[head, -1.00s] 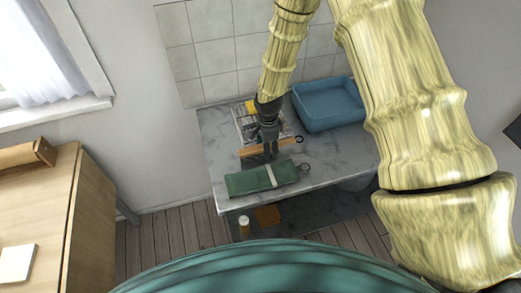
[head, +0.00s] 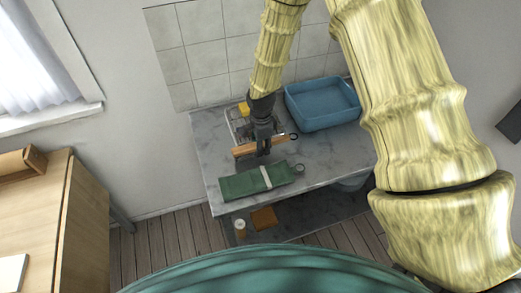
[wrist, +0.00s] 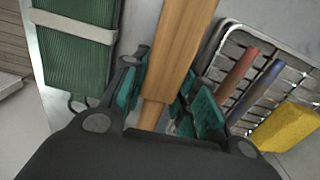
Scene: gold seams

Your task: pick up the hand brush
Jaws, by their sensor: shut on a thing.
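The hand brush (head: 243,150) has a long wooden body and a dark ring at its right end in the head view. My gripper (head: 263,152) is shut around its middle from above. In the wrist view the wooden brush (wrist: 182,40) runs between the teal-padded fingers of my gripper (wrist: 165,100), its narrower part nearest the palm. The brush looks slightly raised off the grey marble-look table (head: 335,165), but the gap beneath it is hard to judge. Its bristles do not show.
A green roll with a pale band (head: 243,185) lies in front of the brush. A wire rack (wrist: 225,50) with red and blue handles and a yellow block (wrist: 285,127) is close beside it. A blue tub (head: 322,105) stands at the back right. The table's right front is clear.

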